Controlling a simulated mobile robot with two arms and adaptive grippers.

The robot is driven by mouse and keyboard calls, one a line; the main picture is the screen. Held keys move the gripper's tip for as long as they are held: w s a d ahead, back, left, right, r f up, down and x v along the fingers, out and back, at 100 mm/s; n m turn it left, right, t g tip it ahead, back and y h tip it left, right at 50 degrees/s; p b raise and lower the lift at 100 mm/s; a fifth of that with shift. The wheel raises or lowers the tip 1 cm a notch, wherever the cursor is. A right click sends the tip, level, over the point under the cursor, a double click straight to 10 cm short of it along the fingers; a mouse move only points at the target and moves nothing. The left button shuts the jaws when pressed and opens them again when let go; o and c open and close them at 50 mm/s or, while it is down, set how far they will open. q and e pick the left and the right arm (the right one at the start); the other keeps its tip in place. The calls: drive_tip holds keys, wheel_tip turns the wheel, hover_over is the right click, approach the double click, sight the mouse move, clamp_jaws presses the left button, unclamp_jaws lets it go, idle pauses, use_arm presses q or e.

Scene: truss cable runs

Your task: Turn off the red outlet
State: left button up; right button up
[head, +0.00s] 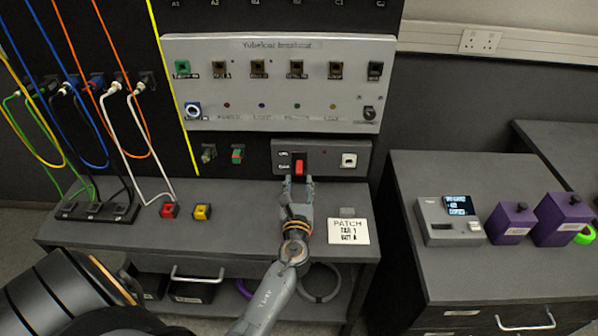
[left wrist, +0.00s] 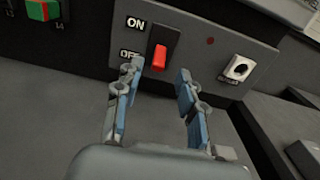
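A grey outlet panel (head: 325,158) on the wall has a rocker switch (head: 299,166) with a black top and a bright red lower part. In the left wrist view the switch (left wrist: 160,52) stands beside the labels ON, at its upper left, and OFF, at its lower left. A dark red dot (left wrist: 210,41) and a white socket (left wrist: 238,69) are to its right. My left gripper (head: 298,184) is just in front of and below the switch. In the left wrist view its fingers (left wrist: 157,82) are apart with nothing between them, and the switch appears just beyond the gap. My right gripper is out of view.
A large patch panel (head: 275,85) is above the outlet. A red block (head: 169,210), a yellow block (head: 202,212) and a PATCH card (head: 348,232) are on the bench. Hanging cables (head: 120,110) fill the left. A side table (head: 480,270) stands at right.

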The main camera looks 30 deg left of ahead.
sight(299, 172)
use_arm(q)
drive_tip(key=shift+x, duration=2.25)
drive_tip(key=shift+c, duration=0.2)
clamp_jaws()
